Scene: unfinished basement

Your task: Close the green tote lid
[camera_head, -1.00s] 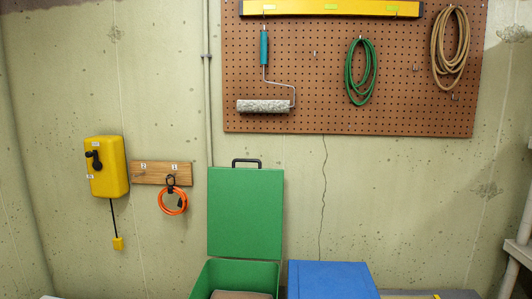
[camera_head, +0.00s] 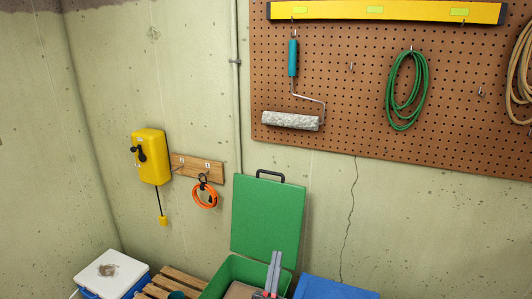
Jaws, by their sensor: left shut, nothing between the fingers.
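The green tote (camera_head: 236,268) stands at the bottom middle against the wall, with something brown (camera_head: 240,291) inside. Its green lid (camera_head: 267,217) is open and stands upright at the back, with a black handle (camera_head: 270,175) on its top edge. My left gripper (camera_head: 275,258) comes up from the bottom edge in front of the tote's right part, below the lid. Its grey fingers are together and hold nothing. The tote's lower part is cut off by the picture edge. My right gripper is not in view.
A blue lid or box (camera_head: 333,288) is right of the tote. A wooden slatted pallet (camera_head: 180,280) and a white-topped blue cooler (camera_head: 112,273) are on the left. A pegboard (camera_head: 345,130) with a paint roller (camera_head: 291,120) and green hose (camera_head: 407,90) hangs above.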

